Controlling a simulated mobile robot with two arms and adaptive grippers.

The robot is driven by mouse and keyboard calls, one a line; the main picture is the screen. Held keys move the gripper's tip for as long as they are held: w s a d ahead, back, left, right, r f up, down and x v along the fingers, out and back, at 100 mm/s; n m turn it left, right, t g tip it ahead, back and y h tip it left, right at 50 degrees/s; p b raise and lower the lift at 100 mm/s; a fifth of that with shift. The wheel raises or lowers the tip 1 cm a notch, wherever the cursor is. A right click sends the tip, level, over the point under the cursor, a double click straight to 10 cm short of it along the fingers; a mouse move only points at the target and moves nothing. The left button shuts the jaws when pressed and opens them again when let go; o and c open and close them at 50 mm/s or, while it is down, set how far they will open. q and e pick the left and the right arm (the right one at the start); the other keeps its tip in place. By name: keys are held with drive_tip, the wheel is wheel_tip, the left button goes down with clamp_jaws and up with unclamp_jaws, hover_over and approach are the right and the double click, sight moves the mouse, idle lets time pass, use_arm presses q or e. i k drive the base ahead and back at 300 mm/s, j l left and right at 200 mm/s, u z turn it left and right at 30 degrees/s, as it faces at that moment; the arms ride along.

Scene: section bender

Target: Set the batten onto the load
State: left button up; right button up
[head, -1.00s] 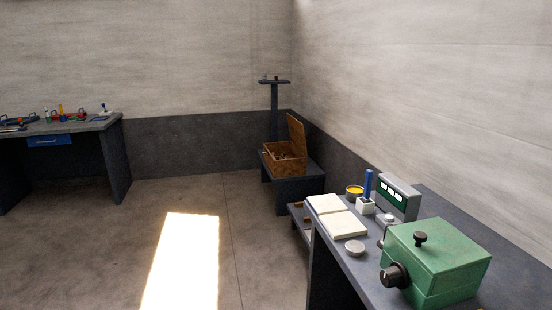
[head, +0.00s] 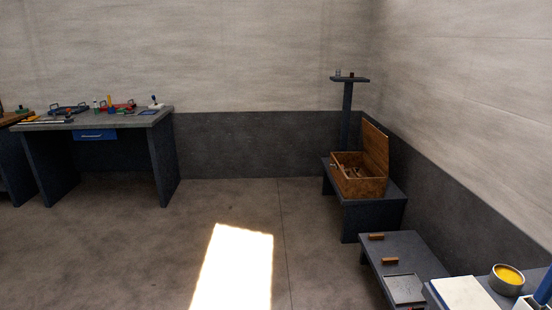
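I cannot pick out the load for certain in the head view. Two small brown wooden blocks lie on a low dark bench at the lower right, one farther back (head: 376,237) and one nearer (head: 390,261); I cannot tell whether either is the batten. A grey square plate (head: 404,289) lies near them on the same bench. Neither of my grippers is in view.
An open wooden chest (head: 358,186) stands on a low bench (head: 393,201) in the corner, before a small pedestal stand (head: 348,79). A workbench (head: 90,122) with tools stands at left. A yellow-filled tin (head: 507,279) and white pad (head: 465,294) are lower right. The middle floor is open.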

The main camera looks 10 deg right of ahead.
sight(357, 172)
drive_tip(key=i, duration=0.85)
drive_tip(key=i+z, duration=0.15)
drive_tip(key=i, duration=0.7)
drive_tip(key=i+j, duration=0.2)
drive_tip(key=i, duration=0.7)
